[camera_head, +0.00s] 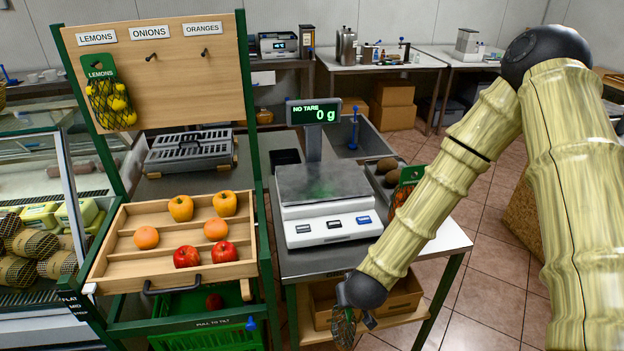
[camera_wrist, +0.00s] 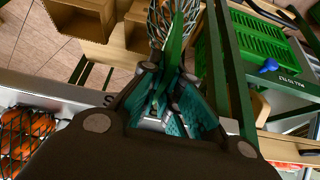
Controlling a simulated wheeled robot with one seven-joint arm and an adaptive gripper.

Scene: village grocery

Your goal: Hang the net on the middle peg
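The wooden board (camera_head: 158,75) carries the labels LEMONS, ONIONS and ORANGES. A net of lemons (camera_head: 110,100) hangs under LEMONS. The middle peg (camera_head: 151,57) under ONIONS is bare, and so is the right peg (camera_head: 204,52). My gripper (camera_head: 358,312) is low in front of the scale table, far below the board. In the wrist view my gripper (camera_wrist: 172,85) is shut on the green card of a net (camera_wrist: 168,22), which hangs beyond the fingertips. In the head view this net (camera_head: 344,328) is partly hidden; its contents are unclear. Another net with orange-red contents (camera_wrist: 24,135) shows at lower left.
The scale (camera_head: 325,200) stands on the table beside the board, with a tray of fruit (camera_head: 375,182) behind my arm. A slatted wooden fruit tray (camera_head: 175,258) juts out below the board. A green crate (camera_head: 205,330) sits beneath. Cardboard boxes (camera_head: 400,298) are under the table.

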